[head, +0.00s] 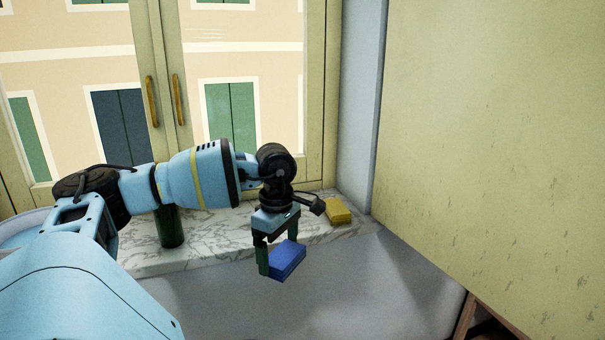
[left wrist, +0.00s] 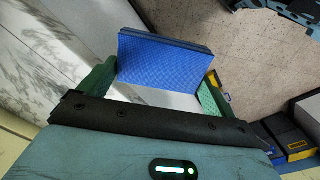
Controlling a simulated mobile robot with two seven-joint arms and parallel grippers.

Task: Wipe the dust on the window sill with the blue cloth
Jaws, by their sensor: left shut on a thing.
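The blue cloth (head: 288,260) is a folded, block-like pad. My left gripper (head: 277,250) is shut on it, with its green fingers on either side. In the left wrist view the cloth (left wrist: 165,65) sits between the fingertips of the left gripper (left wrist: 158,85), tilted. The marble window sill (head: 205,240) runs below the window. The cloth hangs in front of the sill's front edge in the head view, apart from the sill as far as I can tell. No dust stands out from the grey veins of the marble. My right gripper is not in view.
A dark green bottle-like object (head: 170,230) stands on the sill, partly hidden by my left arm. A yellow block (head: 339,212) lies at the sill's right end. A tall yellowish panel (head: 490,130) closes off the right side. Window handles (head: 179,98) are above.

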